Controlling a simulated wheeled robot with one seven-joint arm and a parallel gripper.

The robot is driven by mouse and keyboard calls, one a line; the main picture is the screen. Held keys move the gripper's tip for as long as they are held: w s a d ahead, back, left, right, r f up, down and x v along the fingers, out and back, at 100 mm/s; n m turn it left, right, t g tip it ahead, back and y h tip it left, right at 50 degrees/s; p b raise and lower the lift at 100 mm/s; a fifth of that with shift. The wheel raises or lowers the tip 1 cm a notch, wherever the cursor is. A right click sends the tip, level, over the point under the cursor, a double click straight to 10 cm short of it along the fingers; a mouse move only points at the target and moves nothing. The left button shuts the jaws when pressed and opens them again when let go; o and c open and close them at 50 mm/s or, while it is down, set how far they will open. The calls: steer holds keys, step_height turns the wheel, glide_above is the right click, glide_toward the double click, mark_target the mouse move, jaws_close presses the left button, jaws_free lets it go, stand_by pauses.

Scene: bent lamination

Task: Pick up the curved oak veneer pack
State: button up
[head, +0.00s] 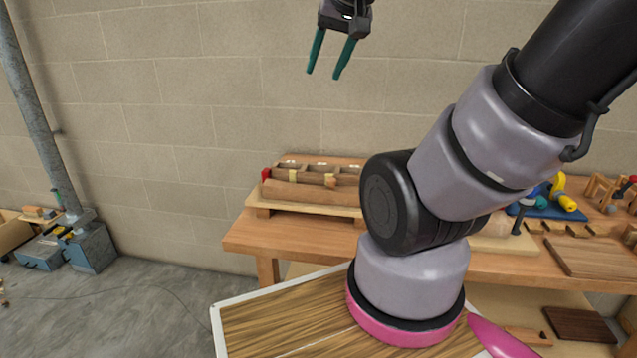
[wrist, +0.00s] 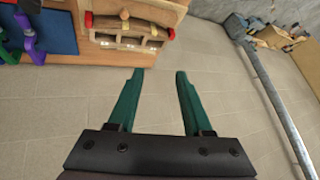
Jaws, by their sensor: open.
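A long brown curved wooden piece (head: 312,196), which looks like the oak veneer pack, lies along the front of a wooden form at the left end of the workbench. It also shows near the top of the wrist view (wrist: 128,25), though small and hard to separate from the form. My gripper (head: 323,75) is high in front of the block wall, above and apart from the bench. My arm hides the right end of the form in the head view.
The workbench (head: 243,240) runs along the wall. A blue mat (head: 548,208) with tools lies to the right, beside dark boards (head: 590,256). A grey post (head: 38,110) stands at the left near boxes.

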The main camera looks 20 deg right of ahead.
steer(key=w+d+f+n+t+h, duration=0.15)
steer(key=w+d+f+n, duration=0.3)
steer(key=w+d, duration=0.6)
steer(key=w+d+f+n+t+h, duration=0.1)
steer(key=w+d+f+n+h, duration=0.15)
steer(key=w+d+f, duration=0.6)
steer(key=n+g+y, duration=0.2)
steer(key=n+y, duration=0.4)
steer(key=y, duration=0.6)
glide_toward(330, 175)
steer(key=shift+t, duration=0.25)
steer(key=w+d, duration=0.2)
steer(key=w, duration=0.1)
steer(key=w+d+r, duration=0.1)
steer(key=w, duration=0.1)
steer(key=shift+d, duration=0.4)
steer(key=s+a+f+n+y, duration=0.2)
steer(key=s+y, duration=0.1)
steer(key=s, duration=0.1)
steer(key=shift+g, duration=0.4)
steer(key=x, duration=1)
steer(key=shift+s+f, duration=0.2)
steer(key=shift+f, duration=0.1)
steer(key=shift+c, duration=0.2)
